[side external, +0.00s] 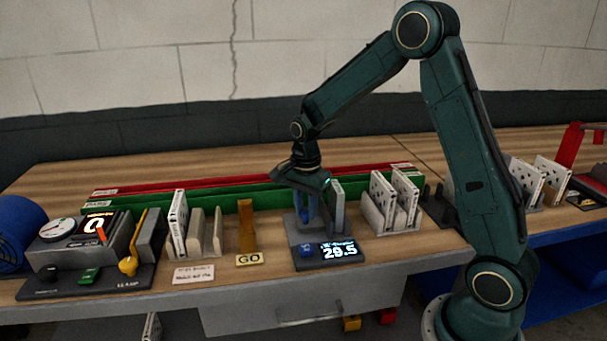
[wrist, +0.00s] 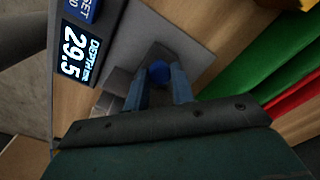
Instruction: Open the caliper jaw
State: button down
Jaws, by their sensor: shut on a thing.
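The caliper station (side external: 305,262) is a grey block in the middle of the bench, with a display (side external: 340,251) reading 29.5. The display also shows in the wrist view (wrist: 75,47), with the word DEPTH beside the number. My gripper (side external: 305,215) points down over the station. A grey upright jaw (side external: 338,208) stands just right of the fingers. A blue SET button (side external: 306,250) sits at the station's front left. The fingers partly hide the jaw area.
A white rack of boxed filters (side external: 390,203) stands to the right. A wooden GO block (side external: 247,232) and another filter rack (side external: 196,232) are to the left, beside a gauge and clamp station (side external: 90,250). Green (side external: 150,210) and red (side external: 220,178) rails run behind.

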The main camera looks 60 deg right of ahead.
jog(key=shift+w+a, duration=0.75)
jog(key=c, duration=1.2)
grip_release()
jog(key=shift+r, duration=0.15)
notch_tip(320, 180, up, 14)
jog(key=shift+f, duration=0.2)
